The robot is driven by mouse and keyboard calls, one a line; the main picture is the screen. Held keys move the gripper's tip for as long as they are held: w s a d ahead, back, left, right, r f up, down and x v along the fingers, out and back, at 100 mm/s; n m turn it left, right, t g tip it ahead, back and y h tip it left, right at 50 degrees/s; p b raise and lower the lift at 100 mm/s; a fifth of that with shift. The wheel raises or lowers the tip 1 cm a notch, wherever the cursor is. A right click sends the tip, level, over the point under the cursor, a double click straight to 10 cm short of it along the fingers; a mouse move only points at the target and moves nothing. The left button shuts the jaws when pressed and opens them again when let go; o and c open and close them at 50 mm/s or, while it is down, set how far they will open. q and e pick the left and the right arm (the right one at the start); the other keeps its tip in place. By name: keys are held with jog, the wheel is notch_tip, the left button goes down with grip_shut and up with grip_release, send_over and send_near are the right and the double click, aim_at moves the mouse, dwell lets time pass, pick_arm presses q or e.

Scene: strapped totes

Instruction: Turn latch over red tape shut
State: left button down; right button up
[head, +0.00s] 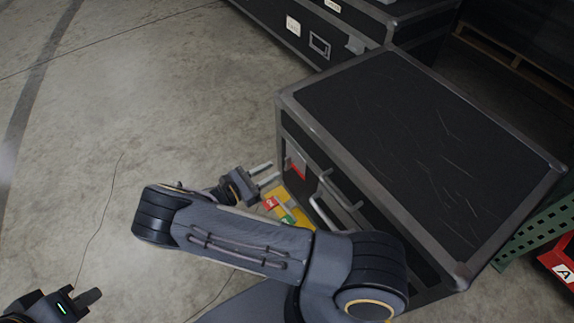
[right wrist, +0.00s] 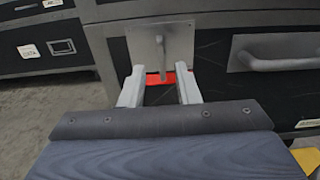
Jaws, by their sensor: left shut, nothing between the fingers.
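A grey metal latch (right wrist: 160,45) is on the front of a dark case with grey edges (head: 400,110). Its narrow lower part hangs down over red tape (right wrist: 154,80); the tape also shows in the head view (head: 299,169). My right gripper (right wrist: 160,80) is open, its fingers apart on either side of the latch's lower end. I cannot tell whether they touch it. In the head view my right gripper (head: 272,174) points at the case front near the tape. My left gripper (head: 97,296) is shut and empty at the bottom left, far from the case.
A bar handle (right wrist: 280,50) is right of the latch. Another dark case (head: 345,30) stands behind. A yellow piece with red and green labels (head: 302,217) lies below the case front. A red bin marked A (head: 560,268) is at right. The concrete floor at left is clear.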

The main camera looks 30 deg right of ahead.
aim_at(287, 169)
jog(key=d, duration=0.4)
jog(key=d+b, duration=0.1)
jog(key=d, duration=0.1)
jog(key=shift+w+d, duration=0.25)
jog(key=shift+d, duration=0.15)
grip_shut()
